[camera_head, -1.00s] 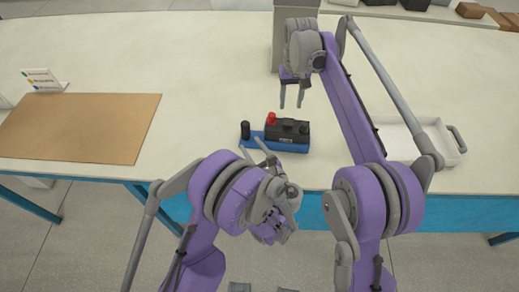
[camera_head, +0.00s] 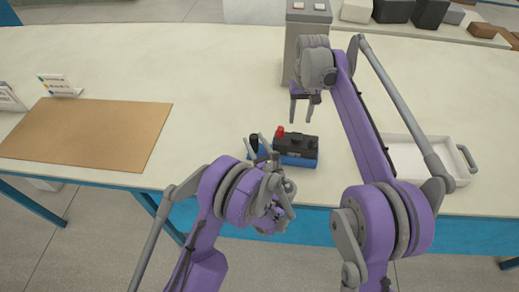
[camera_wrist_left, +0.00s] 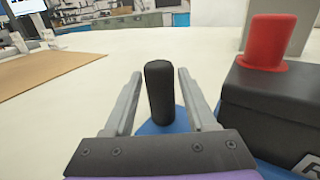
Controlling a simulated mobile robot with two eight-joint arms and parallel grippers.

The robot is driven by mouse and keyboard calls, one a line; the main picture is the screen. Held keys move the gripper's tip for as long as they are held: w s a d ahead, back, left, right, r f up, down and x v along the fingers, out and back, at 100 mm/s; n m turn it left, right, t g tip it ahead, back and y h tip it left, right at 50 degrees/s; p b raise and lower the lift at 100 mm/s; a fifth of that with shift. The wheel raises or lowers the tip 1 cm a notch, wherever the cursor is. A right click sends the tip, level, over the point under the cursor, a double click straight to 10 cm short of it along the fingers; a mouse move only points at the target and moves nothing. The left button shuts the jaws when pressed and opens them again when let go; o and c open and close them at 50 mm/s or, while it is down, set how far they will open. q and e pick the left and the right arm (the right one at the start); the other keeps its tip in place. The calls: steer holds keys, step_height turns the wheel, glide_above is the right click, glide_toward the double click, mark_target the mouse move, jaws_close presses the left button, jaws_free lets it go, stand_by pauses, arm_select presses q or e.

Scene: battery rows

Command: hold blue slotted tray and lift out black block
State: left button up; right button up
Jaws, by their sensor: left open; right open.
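The blue slotted tray (camera_head: 262,157) lies near the table's front edge, partly hidden by my left arm in the head view. A black upright post (camera_wrist_left: 160,92) stands at its left end, also seen in the head view (camera_head: 254,141). The black block (camera_head: 297,150) with a red knob (camera_head: 280,131) sits in the tray, to the right of the post. My left gripper (camera_wrist_left: 160,95) is open, with one finger on each side of the post, not visibly closed on it. My right gripper (camera_head: 301,120) is open and empty, above and behind the block.
A white tray with a handle (camera_head: 455,183) lies to the right. A brown board (camera_head: 90,130) and a small sign (camera_head: 58,86) are at the left. A grey box (camera_head: 300,45) stands behind my right gripper. Dark boxes (camera_head: 430,13) line the back right.

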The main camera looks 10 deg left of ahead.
arm_select(q)
steer(key=shift+w+a, duration=0.2)
steer(key=shift+w, duration=0.1)
jaws_close()
stand_by(1.3)
